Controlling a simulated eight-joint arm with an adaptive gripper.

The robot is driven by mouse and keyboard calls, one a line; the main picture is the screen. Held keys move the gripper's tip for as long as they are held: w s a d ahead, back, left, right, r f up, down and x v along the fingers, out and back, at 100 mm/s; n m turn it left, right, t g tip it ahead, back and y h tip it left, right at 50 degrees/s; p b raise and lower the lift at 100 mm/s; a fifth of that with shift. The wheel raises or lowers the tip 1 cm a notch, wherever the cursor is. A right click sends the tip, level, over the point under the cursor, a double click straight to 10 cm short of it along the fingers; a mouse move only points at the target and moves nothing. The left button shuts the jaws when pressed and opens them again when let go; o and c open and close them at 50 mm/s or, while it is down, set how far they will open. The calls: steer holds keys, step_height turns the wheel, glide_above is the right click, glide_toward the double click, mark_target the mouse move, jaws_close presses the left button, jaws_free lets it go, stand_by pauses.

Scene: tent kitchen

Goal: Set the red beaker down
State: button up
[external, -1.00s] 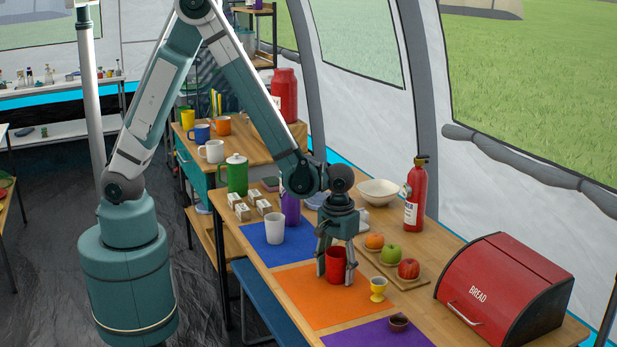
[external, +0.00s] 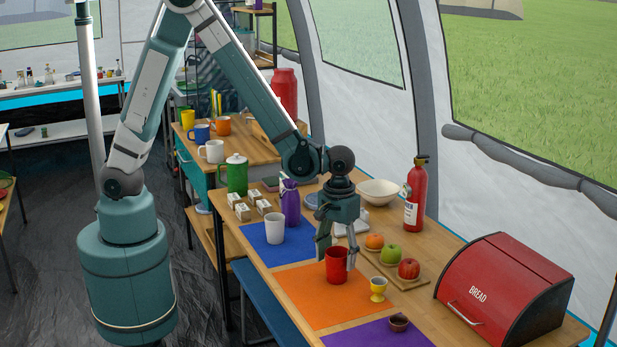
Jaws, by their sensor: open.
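The red beaker (external: 337,268) stands upright on the orange mat (external: 305,300), near the mat's back right part. My gripper (external: 337,262) is open and points down above the beaker. Its fingers are spread, with one fingertip to the left of the beaker's rim and the other in front of its right side. I cannot tell whether a fingertip touches the beaker.
A white cup (external: 275,229) stands on the blue mat (external: 254,238). A red bread box (external: 505,290) is at the right. The front of the orange mat is clear.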

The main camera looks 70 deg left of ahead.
step_height(320, 180, up, 7)
steer(key=p, duration=0.1)
steer(key=shift+r, duration=0.15)
stand_by(0.3)
steer(key=shift+a+r, duration=0.1)
stand_by(0.4)
steer(key=s+a+r+m+t, duration=0.2)
steer(key=s+a+r+t, duration=0.1)
steer(key=a+r, duration=1.2)
steer(key=s+a+r+m+t, duration=0.1)
steer(key=s+a+r+t, duration=0.1)
steer(key=s+a, duration=0.4)
steer(key=s+a+r+m+t, duration=0.1)
steer(key=s+a+r, duration=0.3)
steer(key=a, duration=0.6)
steer(key=shift+s+a+r+m+t, duration=0.15)
steer(key=shift+s+a+m+t, duration=0.35)
steer(key=shift+s, duration=0.6)
